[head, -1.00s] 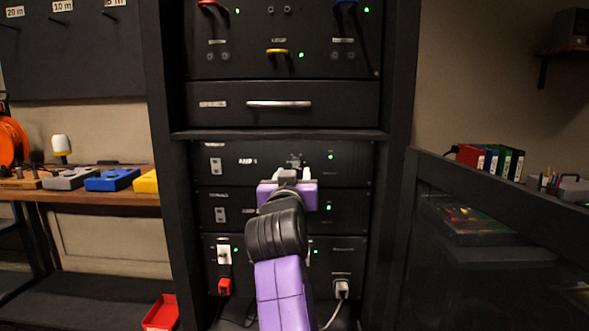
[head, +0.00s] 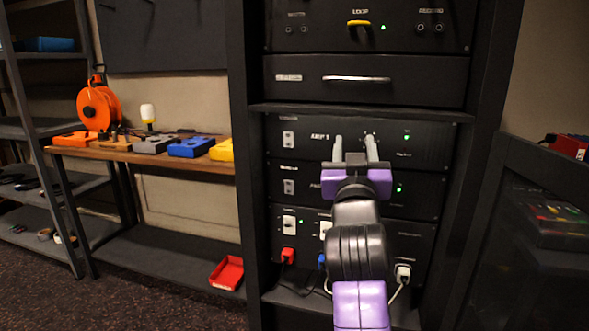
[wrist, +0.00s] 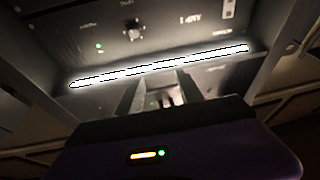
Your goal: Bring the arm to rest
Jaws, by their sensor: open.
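My gripper (head: 355,148) is in front of the black equipment rack (head: 246,200) in the head view, its two pale fingers pointing up and spread apart with nothing between them. My purple and black arm reaches up to it from the bottom of the picture. The fingers overlap the AMP 1 panel (head: 300,137); whether they touch it I cannot tell. In the wrist view the open fingers (wrist: 165,95) show before a bright strip (wrist: 160,66), with the AMP 1 panel (wrist: 150,32) beyond, seen upside down.
Left of the rack, a wooden bench (head: 140,158) holds an orange cable reel (head: 98,106) and several pedals. A red tray (head: 228,272) lies on the bench's lower shelf. A dark glass-sided cabinet (head: 530,230) stands at right. Plugs with cables sit low in the rack.

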